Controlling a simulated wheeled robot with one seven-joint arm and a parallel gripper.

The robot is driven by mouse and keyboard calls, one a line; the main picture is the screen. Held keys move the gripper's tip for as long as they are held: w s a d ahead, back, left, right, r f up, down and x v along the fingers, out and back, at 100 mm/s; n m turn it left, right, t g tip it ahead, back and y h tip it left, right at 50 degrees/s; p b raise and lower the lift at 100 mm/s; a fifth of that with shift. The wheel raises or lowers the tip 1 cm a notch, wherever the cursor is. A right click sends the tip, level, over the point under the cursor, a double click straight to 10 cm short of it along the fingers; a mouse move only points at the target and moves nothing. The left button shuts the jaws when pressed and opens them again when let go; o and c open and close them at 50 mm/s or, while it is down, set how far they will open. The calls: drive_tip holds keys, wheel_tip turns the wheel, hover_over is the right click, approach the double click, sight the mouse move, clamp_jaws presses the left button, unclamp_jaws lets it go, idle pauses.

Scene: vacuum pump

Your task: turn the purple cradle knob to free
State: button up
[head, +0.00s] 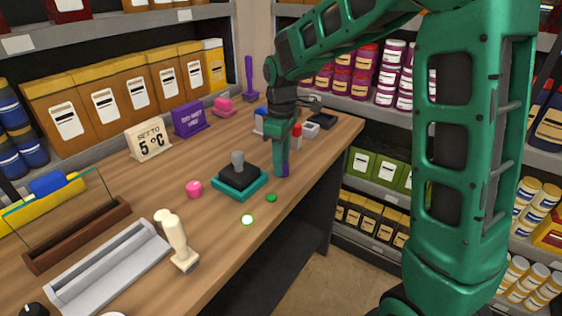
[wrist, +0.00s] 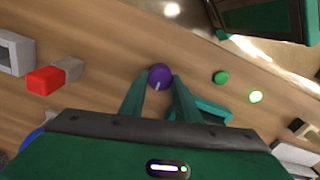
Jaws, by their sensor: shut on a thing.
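The purple cradle knob (wrist: 159,76) is round, with a pale pointer line on its top, and sits at the tips of my gripper in the wrist view. My gripper (wrist: 159,82) points down with one finger on each side of the knob, shut on it. In the head view my gripper (head: 285,170) is at the right edge of the wooden bench, with a bit of purple showing at its fingertips. The pointer line runs toward the gripper's palm in the wrist view. Any markings around the knob cannot be made out.
A teal-based black block with a grey post (head: 238,178) stands just left of my gripper. A green button (head: 271,198) and a lit green-white button (head: 247,219) are in front. A red-topped piece (head: 297,131) and grey boxes stand behind. A cream handle (head: 178,240) is front left.

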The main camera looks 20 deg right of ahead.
drive_tip(key=shift+w+d+r, duration=0.15)
drive_tip(key=shift+w+d, duration=0.05)
drive_tip(key=shift+w, duration=0.05)
drive_tip(key=o, duration=0.9)
drive_tip(key=shift+c, duration=0.2)
drive_tip(key=shift+o, duration=0.9)
drive_tip(key=shift+s, duration=0.1)
drive_tip(key=shift+a, duration=0.1)
wheel_tip(320, 180, up, 11)
drive_tip(key=shift+f, duration=0.2)
